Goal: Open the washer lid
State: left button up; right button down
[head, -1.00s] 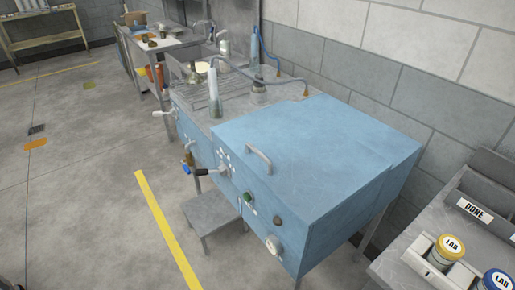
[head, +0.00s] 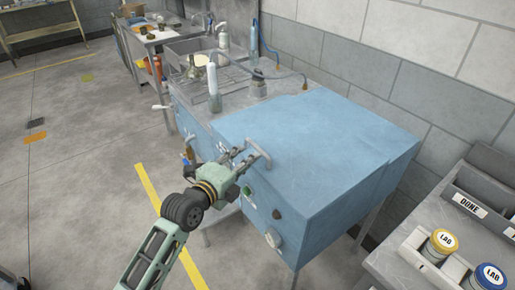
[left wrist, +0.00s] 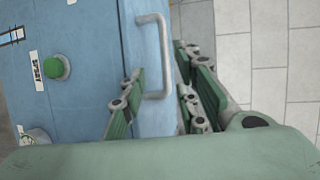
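The blue washer lid (head: 320,135) is down, its flat top level on the washer. A grey bar handle (head: 266,158) is fixed at its front edge. My left gripper (head: 245,156) reaches in from the front with its fingertips at the handle. In the left wrist view the handle (left wrist: 163,50) shows between the two spread fingers (left wrist: 160,95), with visible gaps, so the gripper looks open around it. The green button (left wrist: 57,67) is on the front panel. My right gripper is not in view.
A sink counter (head: 232,85) with bottles and a hose joins the washer behind. A grey bench (head: 400,250) with a DONE bin (head: 468,205) and LAB jars stands at right. A block wall runs along the back. Open floor (head: 70,190) lies left.

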aim_at(258, 148)
pick_arm(q)
jog(key=shift+r+p+x, duration=0.15)
jog(key=shift+p+x, duration=0.05)
jog(key=shift+x, duration=1.8)
jog(key=shift+r+p+x, duration=0.15)
jog(key=shift+p+x, duration=0.05)
jog(key=shift+x, duration=1.8)
jog(key=shift+w, duration=0.1)
jog(key=shift+c, duration=0.5)
grip_shut()
